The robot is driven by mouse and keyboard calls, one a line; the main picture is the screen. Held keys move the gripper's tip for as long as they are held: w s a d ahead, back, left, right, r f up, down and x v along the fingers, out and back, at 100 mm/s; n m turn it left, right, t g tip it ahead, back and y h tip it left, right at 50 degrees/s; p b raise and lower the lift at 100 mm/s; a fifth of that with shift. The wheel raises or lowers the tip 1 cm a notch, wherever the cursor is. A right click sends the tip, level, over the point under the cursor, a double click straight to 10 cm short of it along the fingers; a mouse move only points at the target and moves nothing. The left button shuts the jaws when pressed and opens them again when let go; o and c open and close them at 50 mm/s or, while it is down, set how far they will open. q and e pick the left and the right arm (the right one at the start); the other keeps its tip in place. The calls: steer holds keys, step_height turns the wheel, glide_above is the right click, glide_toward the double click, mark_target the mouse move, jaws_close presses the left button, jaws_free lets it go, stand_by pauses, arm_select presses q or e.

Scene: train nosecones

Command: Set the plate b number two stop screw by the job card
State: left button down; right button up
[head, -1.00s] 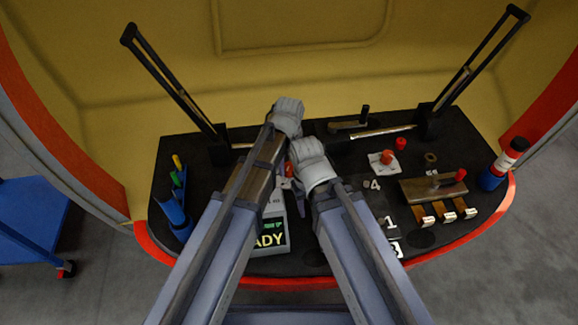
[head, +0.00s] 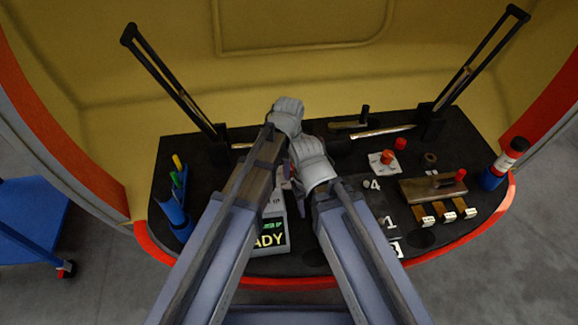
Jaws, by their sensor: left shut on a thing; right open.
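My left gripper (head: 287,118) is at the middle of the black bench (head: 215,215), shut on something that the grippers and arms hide. My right gripper (head: 308,155) is close beside it, lower and to the right; its fingertips are hard to see. White numbers 4 (head: 375,184) and 1 (head: 390,223) show to the right of my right arm. I cannot make out the stop screw, plate b or the job card.
A white pad with a red-capped part (head: 387,157) and a second red knob (head: 400,143) stand right of centre. A metal block (head: 432,190) and several tagged brown pieces (head: 443,212) lie at right. A blue holder (head: 174,214) with pens is at left.

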arm_select(q)
steer(key=shift+n, duration=1)
steer(key=shift+c, duration=1.8)
jaws_free()
step_height(320, 180, up, 8)
steer(key=p, duration=0.8)
steer(key=shift+f, duration=0.1)
arm_select(e)
step_height(320, 180, up, 8)
arm_select(q)
steer(key=shift+a, duration=0.1)
arm_select(e)
steer(key=shift+f, duration=0.1)
